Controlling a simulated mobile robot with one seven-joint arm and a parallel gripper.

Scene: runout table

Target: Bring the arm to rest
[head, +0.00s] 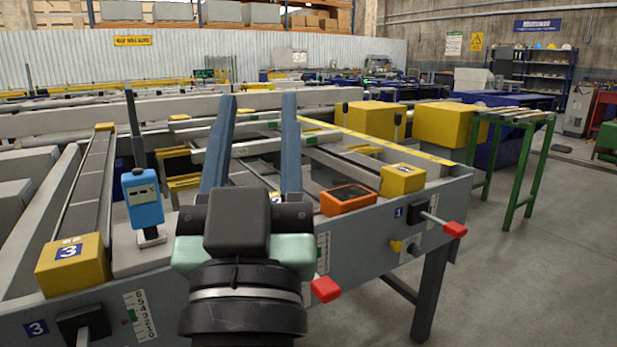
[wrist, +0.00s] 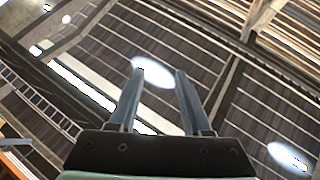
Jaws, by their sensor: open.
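My gripper (head: 259,105) stands in front of the runout table (head: 375,240) in the head view, its two blue-grey fingers pointing up and apart. Nothing is between the fingers. In the wrist view my gripper (wrist: 159,75) also shows open and empty, with only the roof and its lights behind it. The fingers overlap parts of the table in the head view; how far they are from it I cannot tell. My wrist hides part of the table's front edge.
A blue handheld device (head: 141,198) stands at the table's left. An orange box (head: 348,199) and a yellow block (head: 402,179) lie right of my gripper. Red-tipped levers (head: 455,229) jut from the front. A green-legged roller stand (head: 512,165) is at right. The floor (head: 530,280) at right is clear.

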